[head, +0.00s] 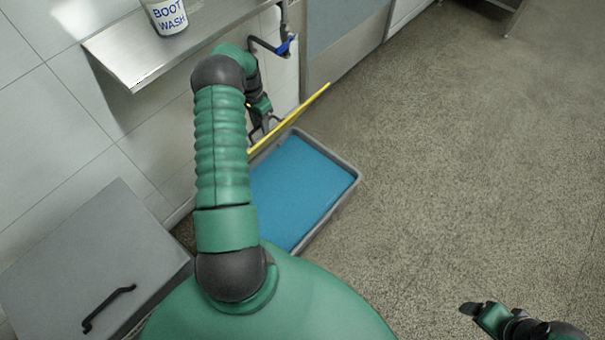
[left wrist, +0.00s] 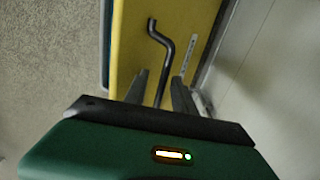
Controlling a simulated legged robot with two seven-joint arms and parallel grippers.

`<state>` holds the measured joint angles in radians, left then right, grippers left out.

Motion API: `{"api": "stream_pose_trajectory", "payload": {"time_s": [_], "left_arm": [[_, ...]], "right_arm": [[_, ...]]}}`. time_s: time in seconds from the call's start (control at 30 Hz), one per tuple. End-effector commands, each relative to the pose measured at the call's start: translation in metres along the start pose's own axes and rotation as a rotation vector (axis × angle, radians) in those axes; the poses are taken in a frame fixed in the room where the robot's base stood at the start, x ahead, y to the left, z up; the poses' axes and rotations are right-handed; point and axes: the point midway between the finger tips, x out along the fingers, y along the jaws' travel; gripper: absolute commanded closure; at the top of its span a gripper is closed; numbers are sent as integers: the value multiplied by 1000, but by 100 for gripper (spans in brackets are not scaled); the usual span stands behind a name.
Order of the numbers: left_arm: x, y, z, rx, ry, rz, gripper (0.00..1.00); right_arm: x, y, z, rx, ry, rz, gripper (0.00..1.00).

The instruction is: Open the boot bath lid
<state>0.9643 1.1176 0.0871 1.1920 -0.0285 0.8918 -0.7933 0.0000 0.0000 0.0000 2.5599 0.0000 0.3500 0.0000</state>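The boot bath (head: 345,190) is a grey tray on the floor with a blue inside. Its yellow lid (head: 300,110) stands raised, seen almost edge-on along the tray's wall side. My left gripper (head: 262,128) is by the lid, partly hidden by the lid and my arm. In the left wrist view the yellow lid (left wrist: 135,35) carries a bent black handle (left wrist: 165,45). The left fingers (left wrist: 161,90) are apart, one on each side of the handle, with gaps showing. My right gripper (head: 472,309) is at the bottom right, away from the bath; its opening is unclear.
A steel shelf (head: 125,55) on the tiled wall holds a boot wash tub (head: 166,14). A blue-handled valve (head: 284,46) is above the bath. A grey box with a black handle (head: 107,308) stands at lower left. The floor to the right is clear.

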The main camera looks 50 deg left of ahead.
Motion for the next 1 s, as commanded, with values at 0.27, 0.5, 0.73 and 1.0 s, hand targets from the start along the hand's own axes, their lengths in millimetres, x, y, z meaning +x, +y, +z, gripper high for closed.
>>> {"api": "stream_pose_trajectory", "payload": {"time_s": [0.27, 0.5, 0.73, 1.0], "left_arm": [[38, 57, 1, 3, -2, 4, 67], [75, 102, 2, 2, -3, 4, 67], [119, 139, 2, 3, -3, 3, 67], [158, 169, 2, 0, -1, 2, 67]], "right_arm": [[1, 0, 0, 0, 0, 0, 21], [14, 0, 3, 0, 0, 0, 21], [37, 0, 9, 0, 0, 0, 21], [60, 0, 14, 0, 0, 0, 21]]}}
